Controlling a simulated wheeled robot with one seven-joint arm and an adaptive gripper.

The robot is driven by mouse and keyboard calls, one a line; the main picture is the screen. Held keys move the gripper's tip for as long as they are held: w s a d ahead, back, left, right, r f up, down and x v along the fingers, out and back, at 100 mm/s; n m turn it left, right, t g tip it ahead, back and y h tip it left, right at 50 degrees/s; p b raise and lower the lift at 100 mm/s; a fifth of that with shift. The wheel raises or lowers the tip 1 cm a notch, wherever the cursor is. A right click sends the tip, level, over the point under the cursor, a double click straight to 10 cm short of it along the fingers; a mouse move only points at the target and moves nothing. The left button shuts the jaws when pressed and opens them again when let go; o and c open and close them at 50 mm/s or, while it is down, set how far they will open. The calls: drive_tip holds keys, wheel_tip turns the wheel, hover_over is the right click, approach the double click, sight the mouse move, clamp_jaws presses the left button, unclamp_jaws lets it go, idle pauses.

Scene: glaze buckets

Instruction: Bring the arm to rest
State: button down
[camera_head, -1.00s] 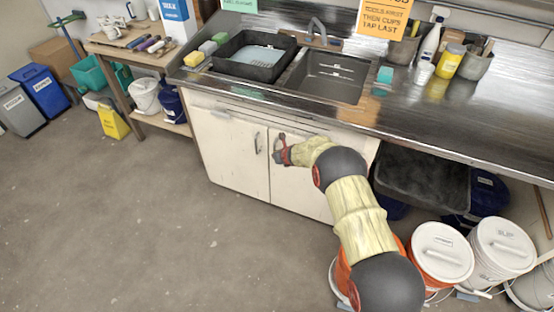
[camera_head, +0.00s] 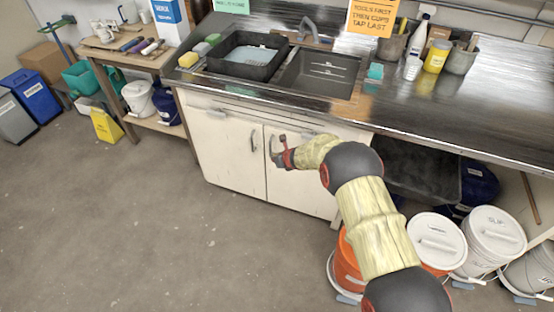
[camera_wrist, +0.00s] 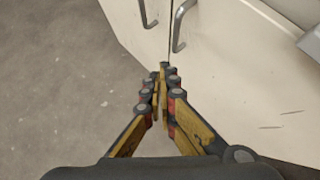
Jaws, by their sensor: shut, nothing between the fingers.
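My gripper (camera_head: 276,158) is in front of the right-hand door of the white cabinet (camera_head: 226,148) under the sink counter. In the wrist view my gripper (camera_wrist: 160,72) has its fingertips together, with nothing between them. My arm, in a yellowish sleeve with dark joints, reaches in from the lower right of the head view. Two door handles (camera_wrist: 181,24) show just beyond the fingertips in the wrist view. Whether the fingers touch the door or a handle I cannot tell.
The steel counter (camera_head: 460,105) with a sink (camera_head: 318,72) runs above the cabinet. White-lidded buckets (camera_head: 437,238) and an orange bucket (camera_head: 348,262) stand at lower right. The floor (camera_head: 130,230) at left is clear.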

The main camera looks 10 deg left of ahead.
drive_tip(key=v, duration=0.3)
drive_tip(key=shift+s+a+r, duration=0.1)
drive_tip(key=shift+s+r, duration=0.15)
drive_tip(key=shift+s, duration=0.2)
